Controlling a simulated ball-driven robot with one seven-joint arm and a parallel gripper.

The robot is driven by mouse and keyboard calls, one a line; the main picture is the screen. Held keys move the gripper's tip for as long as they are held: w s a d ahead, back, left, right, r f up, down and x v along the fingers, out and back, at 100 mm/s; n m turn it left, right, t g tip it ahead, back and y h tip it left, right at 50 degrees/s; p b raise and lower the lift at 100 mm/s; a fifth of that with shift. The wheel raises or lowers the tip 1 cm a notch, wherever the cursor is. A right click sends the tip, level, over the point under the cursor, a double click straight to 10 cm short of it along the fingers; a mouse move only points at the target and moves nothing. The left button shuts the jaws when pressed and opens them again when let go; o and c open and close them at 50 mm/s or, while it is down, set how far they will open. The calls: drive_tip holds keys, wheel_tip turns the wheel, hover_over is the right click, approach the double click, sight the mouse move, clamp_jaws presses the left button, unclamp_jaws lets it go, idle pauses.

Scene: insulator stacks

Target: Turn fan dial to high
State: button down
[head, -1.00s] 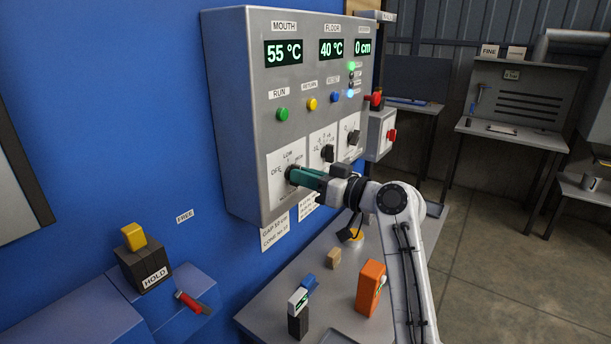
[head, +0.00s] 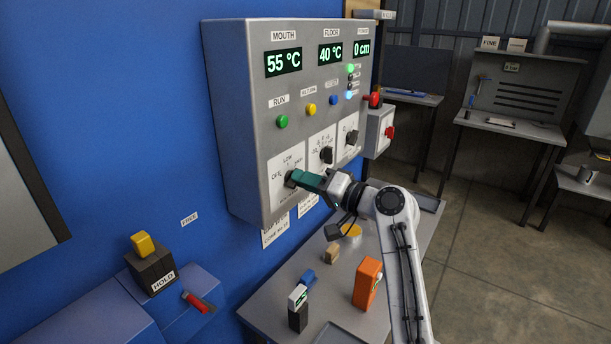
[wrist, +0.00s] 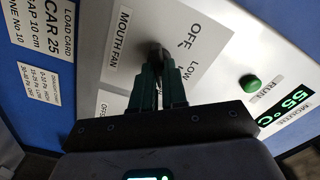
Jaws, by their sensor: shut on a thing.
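The fan dial (head: 290,179) is a dark knob on a white plate marked OFF and LOW, at the lower left of the grey control box. In the wrist view the plate reads MOUTH FAN, and the dial (wrist: 157,51) sits between my green fingertips. My gripper (head: 296,180) is shut on the dial; it also shows in the wrist view (wrist: 157,68). The fingers hide most of the knob, so I cannot tell which mark it points to. OFF and LOW are readable in the wrist view; the HIGH mark is not readable.
Two more dials (head: 326,155) (head: 352,137) sit right of the fan dial. The green RUN button (head: 282,121) is above it. A metal table (head: 262,311) below bears an orange block (head: 366,284) and small items.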

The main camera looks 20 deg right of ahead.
drive_tip(key=shift+d+m, duration=0.1)
drive_tip(key=shift+m, duration=0.4)
drive_tip(key=c, duration=1.2)
unclamp_jaws()
drive_tip(key=shift+o, duration=0.2)
drive_tip(key=b+v, duration=0.2)
drive_tip(key=v, duration=0.8)
drive_tip(key=shift+s+d, duration=0.2)
drive_tip(key=shift+s, duration=0.1)
